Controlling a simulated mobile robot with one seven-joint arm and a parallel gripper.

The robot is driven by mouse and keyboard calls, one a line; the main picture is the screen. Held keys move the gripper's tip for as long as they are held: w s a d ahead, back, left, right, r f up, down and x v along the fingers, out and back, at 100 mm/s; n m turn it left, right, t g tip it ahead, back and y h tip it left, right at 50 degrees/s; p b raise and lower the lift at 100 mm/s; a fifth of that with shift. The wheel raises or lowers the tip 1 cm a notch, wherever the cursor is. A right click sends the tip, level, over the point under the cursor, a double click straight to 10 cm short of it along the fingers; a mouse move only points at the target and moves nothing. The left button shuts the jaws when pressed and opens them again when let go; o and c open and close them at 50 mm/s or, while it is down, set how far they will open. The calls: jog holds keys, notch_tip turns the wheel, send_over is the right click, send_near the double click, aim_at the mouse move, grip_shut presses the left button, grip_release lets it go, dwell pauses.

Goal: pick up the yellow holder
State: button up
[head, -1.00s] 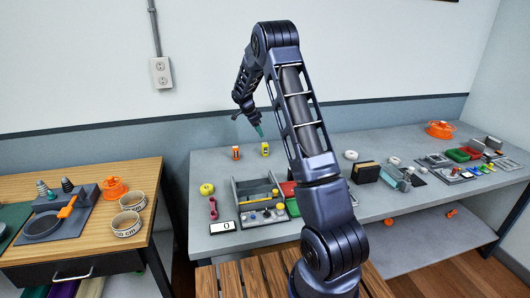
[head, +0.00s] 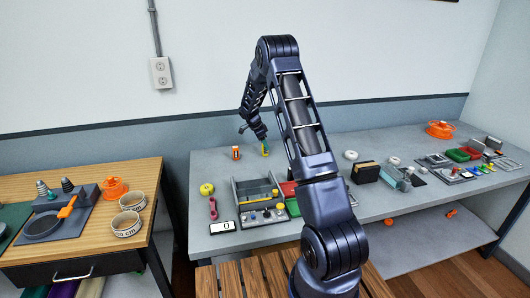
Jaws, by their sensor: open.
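The yellow holder (head: 266,151) is a small upright piece at the back of the grey table, just right of a similar orange holder (head: 236,153). My gripper (head: 264,146) is open, with its teal fingertips pointing down at the yellow holder. The fingertips overlap the holder's upper part in this view and partly hide it. I cannot tell whether they are around it or in front of it.
A grey bin (head: 255,194) stands in front of the holders, with a white scale display (head: 226,226) nearby. The table around the holders is clear.

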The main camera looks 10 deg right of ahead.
jog(key=shift+x, duration=1.4)
jog(key=c, duration=1.1)
